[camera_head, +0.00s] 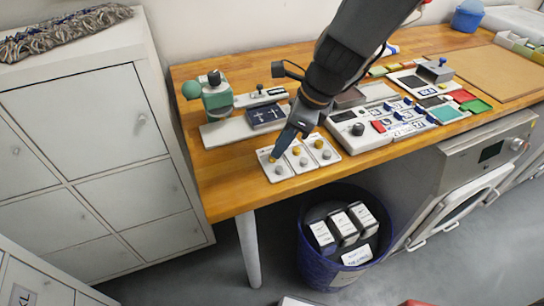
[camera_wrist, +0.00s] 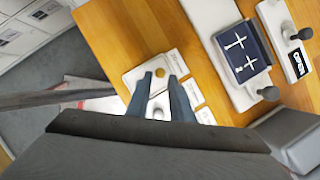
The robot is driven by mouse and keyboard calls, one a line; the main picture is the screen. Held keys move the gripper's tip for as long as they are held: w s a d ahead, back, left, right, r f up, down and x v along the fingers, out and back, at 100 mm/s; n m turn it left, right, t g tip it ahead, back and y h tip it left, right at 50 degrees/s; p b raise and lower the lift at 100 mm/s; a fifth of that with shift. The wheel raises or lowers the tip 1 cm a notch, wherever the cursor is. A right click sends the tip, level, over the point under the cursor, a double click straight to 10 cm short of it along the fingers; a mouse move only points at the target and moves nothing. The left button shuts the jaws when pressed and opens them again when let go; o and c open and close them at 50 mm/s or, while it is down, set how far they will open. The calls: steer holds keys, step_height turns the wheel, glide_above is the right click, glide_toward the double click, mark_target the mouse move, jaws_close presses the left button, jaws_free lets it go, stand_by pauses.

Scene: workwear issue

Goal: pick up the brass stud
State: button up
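White cards lie side by side on the wooden table, each with a brass stud and a grey stud. The leftmost card (camera_head: 286,175) has a brass stud (camera_head: 271,159) and a grey stud (camera_head: 279,170). My gripper (camera_head: 274,157) points down at this brass stud. In the wrist view my gripper (camera_wrist: 160,77) is open, its two fingers apart, with the brass stud (camera_wrist: 160,73) showing in the gap at their tips. I cannot tell whether the fingertips are level with the stud or above it. Two more brass studs (camera_head: 296,150) (camera_head: 318,144) are on the neighbouring cards.
A dark blue booklet (camera_head: 266,116) and a green device (camera_head: 216,98) stand behind the cards. A control panel (camera_head: 362,128) is to the right. The table's front edge is close, with a blue bin (camera_head: 318,272) on the floor below. White cabinets (camera_head: 85,120) stand left.

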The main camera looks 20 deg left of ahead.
steer(key=x, duration=0.3)
steer(key=shift+f, duration=0.1)
jaws_close()
